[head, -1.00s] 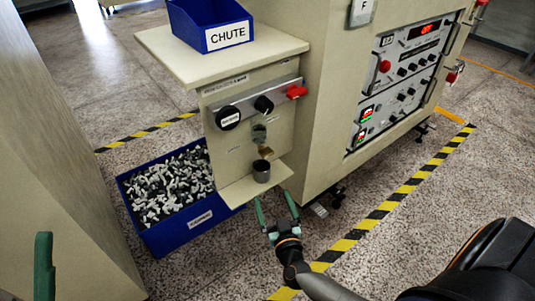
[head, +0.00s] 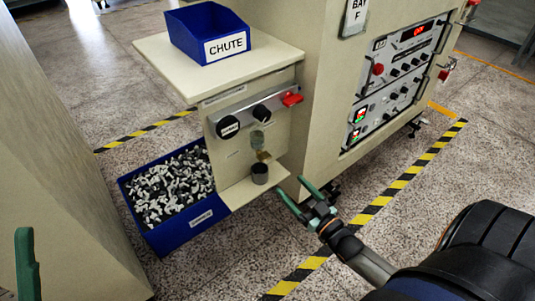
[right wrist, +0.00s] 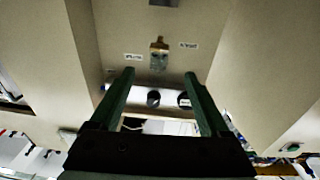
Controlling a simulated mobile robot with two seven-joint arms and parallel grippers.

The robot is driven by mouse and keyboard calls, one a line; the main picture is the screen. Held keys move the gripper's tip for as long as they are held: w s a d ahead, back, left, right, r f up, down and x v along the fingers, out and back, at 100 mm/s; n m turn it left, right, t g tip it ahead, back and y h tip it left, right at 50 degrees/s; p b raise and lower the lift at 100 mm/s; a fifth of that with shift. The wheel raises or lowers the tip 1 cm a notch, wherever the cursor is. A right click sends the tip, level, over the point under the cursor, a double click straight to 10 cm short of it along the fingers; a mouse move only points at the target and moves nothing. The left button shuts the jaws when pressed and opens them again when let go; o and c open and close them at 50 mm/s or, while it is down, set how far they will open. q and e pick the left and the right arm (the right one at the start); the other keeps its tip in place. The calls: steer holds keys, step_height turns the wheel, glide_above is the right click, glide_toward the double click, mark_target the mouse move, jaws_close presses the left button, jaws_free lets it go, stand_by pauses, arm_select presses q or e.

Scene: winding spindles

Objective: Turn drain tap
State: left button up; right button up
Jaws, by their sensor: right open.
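A small brass tap (head: 263,156) sits under a clear bowl (head: 257,139) on the beige panel, above a grey cup (head: 259,176) on a small shelf. In the right wrist view the scene is upside down, with the brass tap (right wrist: 160,44) above the bowl (right wrist: 159,62), beyond the fingertips. My right gripper (head: 292,187) is open and empty, in front of and right of the shelf, apart from the tap. Its two green fingers also show in the right wrist view (right wrist: 159,76). One green finger of my left gripper (head: 27,265) shows at the lower left; the rest is hidden.
A blue chute tray (head: 207,32) stands on the top ledge (head: 180,65). A blue bin (head: 190,232) of small parts is on the floor at left.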

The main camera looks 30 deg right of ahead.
mark_target(267, 160)
steer(key=w+y+b, duration=0.1)
steer(key=w+b, duration=0.3)
steer(key=w, duration=0.7)
steer(key=shift+w+r+n+g, duration=0.25)
steer(key=shift+w+n+g, duration=0.05)
steer(key=shift+a, duration=0.1)
jaws_close()
stand_by(0.3)
